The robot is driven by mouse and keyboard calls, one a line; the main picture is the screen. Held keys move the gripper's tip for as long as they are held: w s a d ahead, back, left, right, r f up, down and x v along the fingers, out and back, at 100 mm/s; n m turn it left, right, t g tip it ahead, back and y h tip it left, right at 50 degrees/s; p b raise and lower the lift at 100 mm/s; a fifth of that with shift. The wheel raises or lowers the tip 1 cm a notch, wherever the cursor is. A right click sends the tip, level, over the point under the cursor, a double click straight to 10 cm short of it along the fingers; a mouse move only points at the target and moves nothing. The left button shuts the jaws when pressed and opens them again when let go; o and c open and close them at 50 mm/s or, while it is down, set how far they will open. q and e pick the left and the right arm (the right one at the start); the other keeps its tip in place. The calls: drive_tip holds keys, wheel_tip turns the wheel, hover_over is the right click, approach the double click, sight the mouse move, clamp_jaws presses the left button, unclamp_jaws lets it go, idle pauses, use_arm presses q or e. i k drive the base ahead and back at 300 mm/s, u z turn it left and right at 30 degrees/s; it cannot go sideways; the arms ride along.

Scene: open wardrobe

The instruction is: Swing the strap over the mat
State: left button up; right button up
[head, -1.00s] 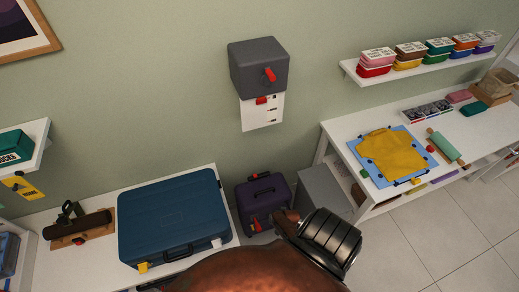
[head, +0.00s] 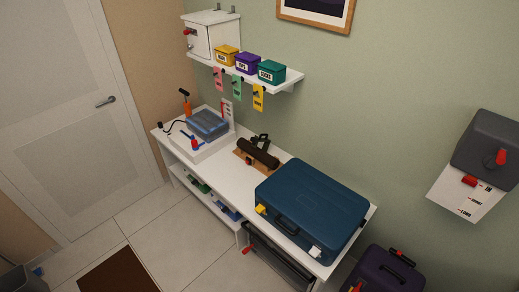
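A dark brown rolled mat (head: 254,156) lies on a wooden board (head: 243,159) on the white bench, left of the blue suitcase. A black strap (head: 261,139) stands up at the roll's back side, not lying across its top. A small dark piece shows at the roll's front side; its shape is too small to tell. Neither of my grippers is in view.
The blue suitcase (head: 312,209) stands close right of the board. Left is a white tray (head: 207,144) with a blue clear-lidded case. A shelf (head: 284,84) with small boxes and hanging tags is above. A dark brown rug (head: 119,272) lies on the floor.

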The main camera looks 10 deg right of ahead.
sight(262, 140)
drive_tip(key=z, duration=0.2)
drive_tip(key=k, duration=0.25)
drive_tip(key=u, duration=0.85)
drive_tip(key=i, duration=1.4)
drive_tip(key=z, duration=0.6)
